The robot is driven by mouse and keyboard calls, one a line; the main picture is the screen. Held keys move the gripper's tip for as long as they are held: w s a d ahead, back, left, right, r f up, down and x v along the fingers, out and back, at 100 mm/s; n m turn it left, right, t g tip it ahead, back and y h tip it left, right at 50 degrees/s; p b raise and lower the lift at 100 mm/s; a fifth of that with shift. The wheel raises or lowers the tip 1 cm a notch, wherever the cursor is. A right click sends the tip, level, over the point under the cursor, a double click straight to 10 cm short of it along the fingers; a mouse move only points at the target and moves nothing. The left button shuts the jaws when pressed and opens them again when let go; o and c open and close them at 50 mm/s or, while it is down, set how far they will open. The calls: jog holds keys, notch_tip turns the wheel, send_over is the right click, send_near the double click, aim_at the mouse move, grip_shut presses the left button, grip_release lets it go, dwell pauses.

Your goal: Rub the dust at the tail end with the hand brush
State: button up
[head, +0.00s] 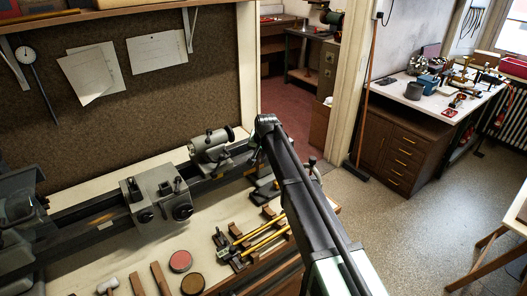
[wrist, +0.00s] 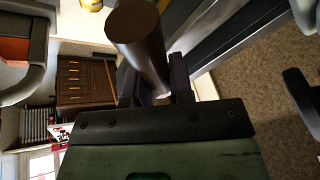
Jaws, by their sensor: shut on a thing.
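My gripper (wrist: 157,88) is shut on a dark brown round handle (wrist: 140,45), which I take to be the hand brush. Its flat end faces the wrist camera; no bristles show. In the head view my arm hides the gripper and the brush. The lathe (head: 105,222) runs along the bench, with its grey tailstock (head: 210,146) towards the right, tail end. My arm covers part of that end. In the wrist view the long dark bed (wrist: 205,42) passes close beside the held handle. I cannot make out dust in either view, nor whether the brush touches anything.
The carriage (head: 157,200) stands on the bed left of the tailstock. Brass rods (head: 262,238) on wooden blocks, round tins (head: 180,261) and a mallet (head: 108,285) lie on the bench front. A corkboard (head: 150,95) rises behind. Open floor (head: 420,225) lies to the right.

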jog(key=shift+s+a, duration=1)
jog(key=shift+a, duration=0.25)
notch_tip(320, 180, up, 6)
jog(key=p, duration=0.6)
notch_tip(320, 180, up, 3)
jog(key=p, duration=0.3)
jog(key=shift+r, duration=0.1)
